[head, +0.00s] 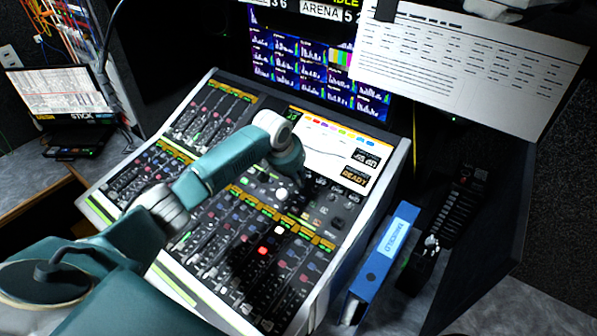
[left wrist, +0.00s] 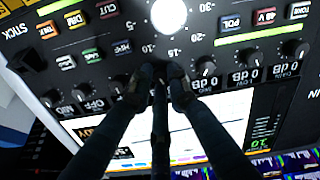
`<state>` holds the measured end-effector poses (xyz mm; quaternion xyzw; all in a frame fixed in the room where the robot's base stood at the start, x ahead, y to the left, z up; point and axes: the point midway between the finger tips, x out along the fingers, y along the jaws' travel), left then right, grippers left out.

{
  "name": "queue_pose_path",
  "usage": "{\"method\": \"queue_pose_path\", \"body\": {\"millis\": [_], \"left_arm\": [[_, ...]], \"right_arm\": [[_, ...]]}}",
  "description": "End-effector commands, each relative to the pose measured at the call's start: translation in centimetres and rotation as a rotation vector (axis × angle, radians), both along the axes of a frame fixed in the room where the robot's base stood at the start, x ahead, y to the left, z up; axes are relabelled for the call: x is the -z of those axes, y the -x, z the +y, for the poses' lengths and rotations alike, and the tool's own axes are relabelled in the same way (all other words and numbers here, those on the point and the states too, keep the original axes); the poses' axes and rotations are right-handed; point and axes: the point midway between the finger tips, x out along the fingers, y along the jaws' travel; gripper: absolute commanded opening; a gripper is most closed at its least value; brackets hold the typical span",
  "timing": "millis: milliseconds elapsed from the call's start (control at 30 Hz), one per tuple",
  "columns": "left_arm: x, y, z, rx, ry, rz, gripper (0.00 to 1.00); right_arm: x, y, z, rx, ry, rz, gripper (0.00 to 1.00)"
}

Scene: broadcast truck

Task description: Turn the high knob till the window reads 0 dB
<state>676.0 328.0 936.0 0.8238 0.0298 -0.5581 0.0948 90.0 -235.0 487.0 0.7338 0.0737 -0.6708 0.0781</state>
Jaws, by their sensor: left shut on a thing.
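My left gripper (head: 298,183) reaches down to the knob area of the mixing console (head: 205,78), below its lit screen. In the left wrist view, which is upside down, its two dark fingers (left wrist: 161,78) are closed around a small dark knob. The fingers cover most of that knob and the panel beneath it, so its label and any window are hidden. Beside it is a row of similar knobs (left wrist: 251,58), with small windows (left wrist: 243,77) that appear to read 0 dB. I cannot tell which knob is labelled high. My right gripper is not in view.
The console screen (head: 335,150) shows a curve and a READY box. Faders (head: 225,255) fill the front. A blue binder (head: 385,262) stands at the right edge. A paper sheet (head: 470,65) hangs at the upper right, and a laptop (head: 58,95) sits at the left.

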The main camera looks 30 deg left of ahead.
Motion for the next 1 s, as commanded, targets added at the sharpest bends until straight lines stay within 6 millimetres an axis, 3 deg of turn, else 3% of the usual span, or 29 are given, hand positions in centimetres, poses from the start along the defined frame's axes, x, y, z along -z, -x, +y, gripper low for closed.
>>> {"method": "queue_pose_path", "body": {"millis": [33, 300, 900, 933, 1000], "left_arm": [[-0.8, -0.3, 0.1, -0.031, 0.013, -0.008, 0.00], [-0.7, -0.4, 0.3, -0.151, 0.061, -0.003, 0.00], [-0.6, -0.5, 0.4, -0.191, 0.077, -0.007, 0.00], [-0.7, -0.5, 0.4, -0.191, 0.076, -0.007, 0.22], [-0.7, -0.5, 0.4, -0.191, 0.076, -0.006, 0.34]], "right_arm": [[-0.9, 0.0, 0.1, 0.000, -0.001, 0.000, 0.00], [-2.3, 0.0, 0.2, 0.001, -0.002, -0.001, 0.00], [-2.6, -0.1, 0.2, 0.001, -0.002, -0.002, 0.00], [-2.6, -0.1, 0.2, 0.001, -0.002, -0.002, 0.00], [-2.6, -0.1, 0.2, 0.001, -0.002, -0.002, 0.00]]}}
